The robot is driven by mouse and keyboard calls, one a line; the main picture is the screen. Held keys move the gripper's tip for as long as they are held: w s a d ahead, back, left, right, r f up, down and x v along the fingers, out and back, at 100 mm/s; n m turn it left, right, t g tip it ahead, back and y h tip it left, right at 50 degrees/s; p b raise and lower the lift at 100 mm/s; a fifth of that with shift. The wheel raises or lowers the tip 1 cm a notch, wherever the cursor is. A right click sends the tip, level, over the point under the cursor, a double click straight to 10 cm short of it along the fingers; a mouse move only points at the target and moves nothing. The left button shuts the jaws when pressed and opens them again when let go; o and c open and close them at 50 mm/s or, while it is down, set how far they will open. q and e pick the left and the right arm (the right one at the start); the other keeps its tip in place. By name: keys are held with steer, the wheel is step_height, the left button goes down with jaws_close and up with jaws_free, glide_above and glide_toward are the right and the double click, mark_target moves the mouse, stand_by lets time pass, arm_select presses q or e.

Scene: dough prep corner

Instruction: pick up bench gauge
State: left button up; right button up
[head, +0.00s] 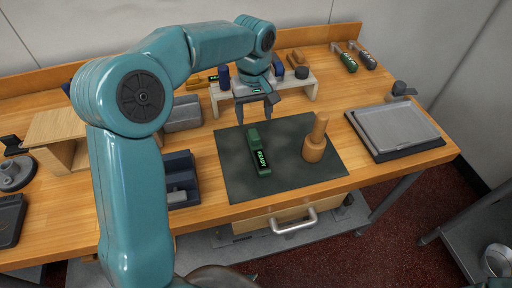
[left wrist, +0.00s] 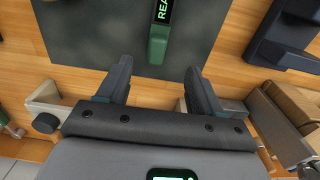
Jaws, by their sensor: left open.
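The bench gauge, a green handheld device with a dark display reading READY (head: 258,155), lies on the dark mat (head: 235,185) at its left part. The gauge's near end shows in the left wrist view (left wrist: 158,45), at the top edge; the rest of it is cut off. My left gripper (head: 255,116) is above the back edge of the mat, behind the gauge and apart from it. In the left wrist view its two fingers (left wrist: 159,72) are spread with nothing between them. My right gripper is not in view.
A wooden pestle-like tool (head: 316,140) stands on the mat right of the gauge. A pale low shelf (head: 309,90) stands behind the gripper. A dark blue holder (head: 180,165) is left of the mat, a grey tray (head: 395,130) right. The mat between gauge and gripper is clear.

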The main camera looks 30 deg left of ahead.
mark_target(255, 136)
arm_select(q)
steer(key=f, duration=0.5)
steer(key=shift+w+d, duration=0.25)
steer(key=shift+s, duration=0.25)
steer(key=shift+s+a+f, duration=0.1)
steer(key=shift+a+f, duration=0.05)
steer(key=shift+f, duration=0.25)
steer(key=f, duration=0.4)
steer(key=shift+w+p, duration=0.4)
steer(key=shift+s+a+f, duration=0.1)
steer(key=shift+s+f, duration=0.1)
steer(key=shift+f, duration=0.1)
steer(key=shift+w+f, duration=0.1)
steer(key=shift+c, duration=0.9)
steer(key=c, duration=1)
jaws_close()
